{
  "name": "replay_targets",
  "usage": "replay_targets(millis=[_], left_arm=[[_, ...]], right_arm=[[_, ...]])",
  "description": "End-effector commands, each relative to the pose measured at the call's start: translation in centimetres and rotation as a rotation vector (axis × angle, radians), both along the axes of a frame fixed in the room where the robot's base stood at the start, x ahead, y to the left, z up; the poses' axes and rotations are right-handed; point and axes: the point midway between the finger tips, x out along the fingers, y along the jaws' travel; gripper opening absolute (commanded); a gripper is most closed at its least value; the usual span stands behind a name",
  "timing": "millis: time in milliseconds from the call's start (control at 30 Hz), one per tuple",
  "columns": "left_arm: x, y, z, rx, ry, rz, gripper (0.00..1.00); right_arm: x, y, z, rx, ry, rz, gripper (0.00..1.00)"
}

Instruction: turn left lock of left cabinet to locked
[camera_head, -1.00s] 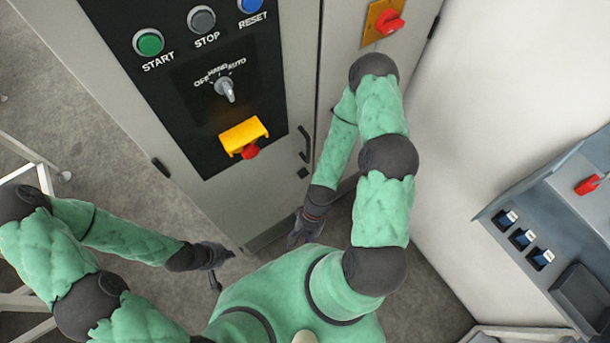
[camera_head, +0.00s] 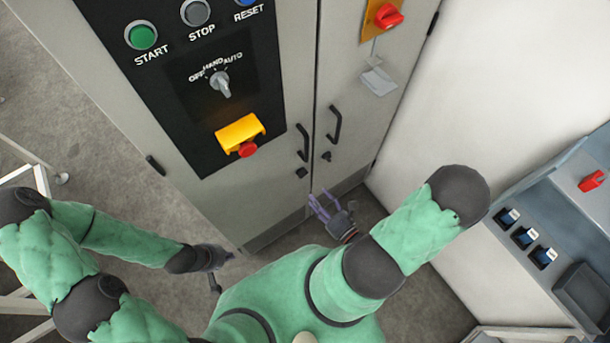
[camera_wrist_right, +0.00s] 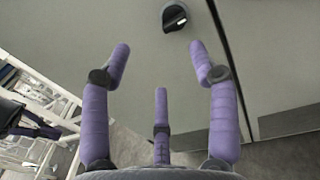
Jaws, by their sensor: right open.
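The grey cabinet (camera_head: 225,205) has two doors that meet at a vertical seam. The left lock (camera_head: 301,172) is a small dark fitting below the left door's black handle (camera_head: 302,142). The right lock (camera_head: 326,156) sits below the right handle (camera_head: 335,124). My right gripper (camera_head: 318,201) is open and empty, its purple fingers toward the doors below the locks. In the right wrist view a dark lock (camera_wrist_right: 174,17) with a bright metal part is left of the seam, beyond the open fingers (camera_wrist_right: 161,75) and apart from them. Its turn position is unclear. My left gripper (camera_head: 213,260) hangs low at left; its fingers are unclear.
The left door carries a black panel with buttons, a selector knob (camera_head: 219,84) and a yellow-backed red emergency stop (camera_head: 240,133). A red switch (camera_head: 388,15) is on the right door. A grey console (camera_head: 560,215) stands at right. Floor shows below the cabinet.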

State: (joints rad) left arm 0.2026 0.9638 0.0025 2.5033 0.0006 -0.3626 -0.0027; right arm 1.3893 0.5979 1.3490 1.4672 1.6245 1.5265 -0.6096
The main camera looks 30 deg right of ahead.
Motion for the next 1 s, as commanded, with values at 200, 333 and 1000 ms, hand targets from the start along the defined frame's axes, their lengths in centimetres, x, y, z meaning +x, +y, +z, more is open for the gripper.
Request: replay_targets(millis=[200, 333, 1000], left_arm=[[0.0, 0.0, -0.1, 0.0, 0.0, 0.0, 0.0], [0.0, 0.0, -0.2, 0.0, 0.0, 0.0, 0.0], [0.0, 0.0, -0.8, 0.0, 0.0, 0.0, 0.0]], right_arm=[[0.0, -1.4, -0.1, -0.01, -0.007, -0.079, 0.61], [1.0, -1.3, -0.1, -0.01, -0.008, -0.075, 0.61], [8.2, -0.6, 0.0, -0.011, -0.009, -0.071, 0.61]])
